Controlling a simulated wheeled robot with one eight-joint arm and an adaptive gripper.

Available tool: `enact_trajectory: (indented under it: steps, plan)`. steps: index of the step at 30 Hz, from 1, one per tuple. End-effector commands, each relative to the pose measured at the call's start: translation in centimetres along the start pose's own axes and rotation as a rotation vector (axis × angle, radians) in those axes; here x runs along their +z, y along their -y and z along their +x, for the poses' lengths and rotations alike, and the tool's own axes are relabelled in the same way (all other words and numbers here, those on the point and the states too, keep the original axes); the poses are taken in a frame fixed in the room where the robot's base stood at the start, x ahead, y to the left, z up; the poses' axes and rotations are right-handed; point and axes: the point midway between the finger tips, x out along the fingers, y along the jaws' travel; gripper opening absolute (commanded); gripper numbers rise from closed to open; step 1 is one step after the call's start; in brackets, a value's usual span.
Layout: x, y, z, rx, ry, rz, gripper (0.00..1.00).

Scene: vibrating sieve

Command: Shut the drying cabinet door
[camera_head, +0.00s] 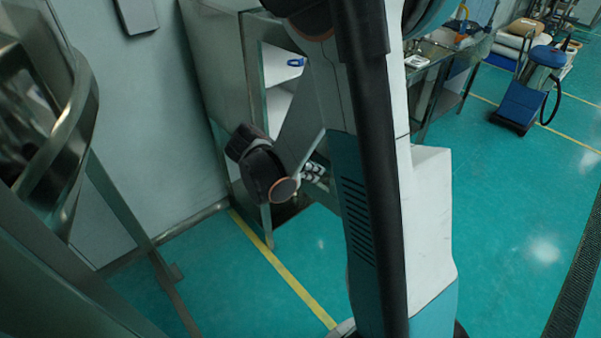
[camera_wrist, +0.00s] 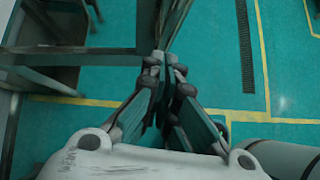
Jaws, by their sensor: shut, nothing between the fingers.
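The drying cabinet (camera_head: 219,62) stands against the wall left of centre in the head view, its white interior showing through the open front. My arm covers much of that front. In the wrist view, my gripper (camera_wrist: 164,62) is shut and empty, fingers together and pointing up the picture. A thin upright panel (camera_wrist: 158,22), seemingly the cabinet door edge-on, stands right at the fingertips and swung out from the cabinet. I cannot tell whether they touch. The cabinet frame and shelf (camera_wrist: 62,58) show to the left. In the head view the door is not clearly visible behind my arm.
A blue item (camera_head: 296,62) lies on a cabinet shelf. A steel bench (camera_head: 440,62) stands beyond my arm, and a blue wheeled machine (camera_head: 530,90) stands at upper right. Metal equipment (camera_head: 60,130) is close at left. The green floor (camera_head: 510,200) at right is clear.

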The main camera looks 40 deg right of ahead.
Motion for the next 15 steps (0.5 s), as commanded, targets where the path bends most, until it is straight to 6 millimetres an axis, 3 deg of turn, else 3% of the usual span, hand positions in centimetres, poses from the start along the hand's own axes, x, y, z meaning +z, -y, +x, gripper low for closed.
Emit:
enact_trajectory:
  steps: [6, 15]
  plan:
    - [1.6, 0.1, 1.5, -0.001, -0.001, 0.001, 0.0]
    - [1.9, 0.0, 1.8, 0.001, -0.001, -0.001, 0.0]
